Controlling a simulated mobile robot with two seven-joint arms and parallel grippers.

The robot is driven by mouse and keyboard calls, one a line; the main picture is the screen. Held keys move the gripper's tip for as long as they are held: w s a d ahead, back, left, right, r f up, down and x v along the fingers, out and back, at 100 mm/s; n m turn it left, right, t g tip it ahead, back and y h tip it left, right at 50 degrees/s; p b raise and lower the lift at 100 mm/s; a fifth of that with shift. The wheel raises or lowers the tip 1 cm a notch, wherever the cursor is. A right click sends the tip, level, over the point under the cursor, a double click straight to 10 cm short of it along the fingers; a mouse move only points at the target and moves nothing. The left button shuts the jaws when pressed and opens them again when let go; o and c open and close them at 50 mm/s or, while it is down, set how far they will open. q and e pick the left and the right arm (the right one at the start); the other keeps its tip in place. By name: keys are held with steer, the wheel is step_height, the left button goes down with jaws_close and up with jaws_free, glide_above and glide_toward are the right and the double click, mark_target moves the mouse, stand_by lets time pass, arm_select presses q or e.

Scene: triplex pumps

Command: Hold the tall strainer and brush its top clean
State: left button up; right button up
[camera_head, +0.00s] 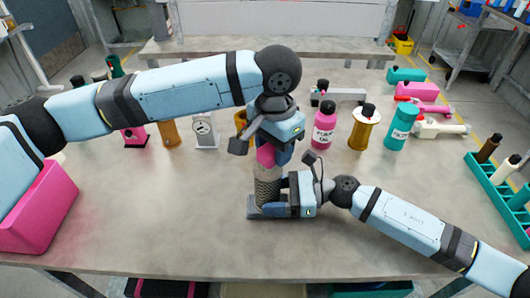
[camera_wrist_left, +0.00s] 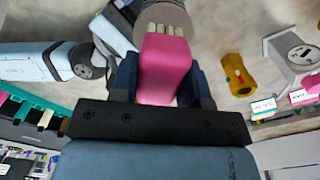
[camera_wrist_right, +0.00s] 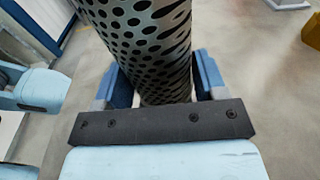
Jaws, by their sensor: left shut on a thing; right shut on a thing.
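The tall strainer (camera_head: 267,188) is a grey perforated metal cylinder standing upright on the table. My right gripper (camera_head: 280,196) is shut on its lower part from the right; in the right wrist view the perforated wall (camera_wrist_right: 145,40) fills the space between the blue fingers. My left gripper (camera_head: 275,150) is above the strainer, shut on a pink brush (camera_wrist_left: 165,68). The brush's pale bristles (camera_wrist_left: 165,29) are at the strainer's top in the left wrist view; whether they touch it I cannot tell. The pink body also shows in the head view (camera_head: 266,155).
A pink bottle (camera_head: 323,126), a yellow spool-like can (camera_head: 363,128) and a teal bottle (camera_head: 401,127) stand right of my left gripper. A pink bin (camera_head: 40,215) is at the left edge, a teal crate (camera_head: 496,196) at the right.

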arm_select(q)
steer(key=shift+w+d, duration=0.55)
steer(key=shift+d, duration=0.1)
steer(key=shift+a+r, duration=0.1)
steer(key=shift+r, duration=4)
arm_select(e)
steer(key=o, duration=0.8)
steer(key=d, duration=0.8)
steer(key=d+r, duration=0.1)
steer(key=d, duration=0.3)
steer(key=shift+r, duration=0.1)
arm_select(q)
steer(key=shift+s, duration=0.1)
arm_select(e)
steer(key=shift+s, duration=0.1)
